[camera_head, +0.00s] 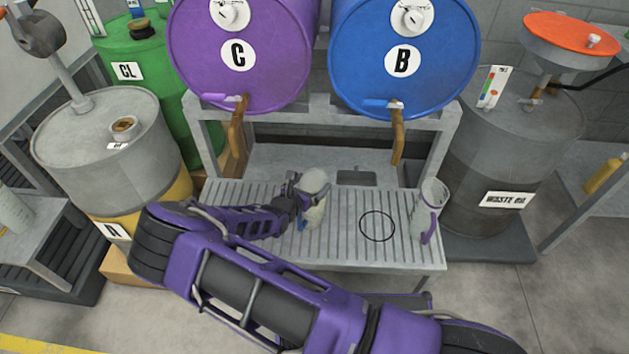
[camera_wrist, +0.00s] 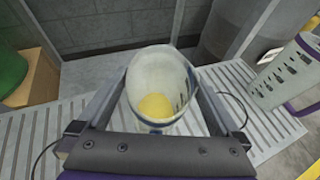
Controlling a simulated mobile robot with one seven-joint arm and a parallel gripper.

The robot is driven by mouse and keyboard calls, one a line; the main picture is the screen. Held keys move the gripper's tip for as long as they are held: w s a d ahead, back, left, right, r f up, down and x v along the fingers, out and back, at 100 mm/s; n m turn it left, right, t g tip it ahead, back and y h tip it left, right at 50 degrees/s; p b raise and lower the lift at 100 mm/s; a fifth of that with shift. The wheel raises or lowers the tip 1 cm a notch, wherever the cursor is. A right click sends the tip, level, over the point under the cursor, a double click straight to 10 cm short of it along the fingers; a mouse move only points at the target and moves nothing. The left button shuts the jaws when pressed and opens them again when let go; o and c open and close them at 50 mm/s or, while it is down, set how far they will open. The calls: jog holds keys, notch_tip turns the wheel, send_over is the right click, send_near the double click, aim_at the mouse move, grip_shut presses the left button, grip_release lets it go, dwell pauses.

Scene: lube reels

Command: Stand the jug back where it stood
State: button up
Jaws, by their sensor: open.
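A pale jug (camera_head: 316,183) with a blue part low on its side is at the slatted bench (camera_head: 345,262), left of a black ring (camera_head: 377,226) drawn on the slats. In the wrist view the jug (camera_wrist: 158,75) is seen from above, with yellow fluid inside. My gripper (camera_head: 307,190) is open, with its fingers on either side of the jug. Whether they touch it I cannot tell. The jug looks close to upright, its base on or just above the slats; its lower part is partly hidden.
A second jug (camera_head: 430,205) with a purple handle stands right of the ring. Purple drum C (camera_head: 240,85) and blue drum B (camera_head: 400,85) lie above, their taps overhanging the bench. The waste oil drum (camera_head: 510,150) stands at right, drum A (camera_head: 100,150) at left. The ring is empty.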

jog(key=p+v, duration=0.1)
jog(key=v, duration=0.9)
jog(key=shift+r, duration=0.1)
